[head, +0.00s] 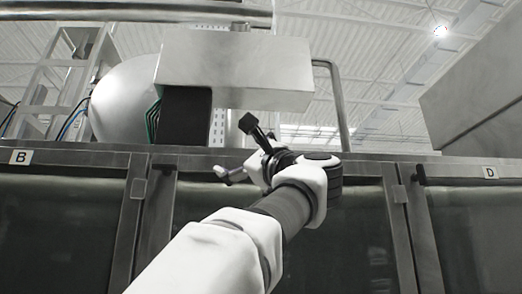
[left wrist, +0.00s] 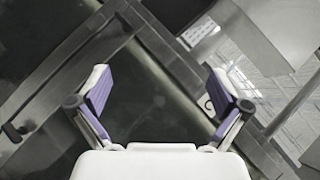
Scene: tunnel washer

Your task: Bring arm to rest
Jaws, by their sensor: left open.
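My left arm reaches up from the bottom of the head view, in front of the dark panels of the washer (head: 330,235). My left gripper (head: 240,150) is near the panels' top edge, partly hidden behind the wrist. In the left wrist view my left gripper (left wrist: 157,98) is open, its two purple-padded fingers wide apart with nothing between them. A dark panel and a metal frame lie beyond the fingers. My right gripper is in neither view.
A metal box (head: 235,70) stands above the panel edge, close over the wrist. A label B (head: 20,157) is at left and a label D (head: 490,172) at right. A bent metal pipe (head: 338,100) rises behind. A large metal housing (head: 480,90) is at upper right.

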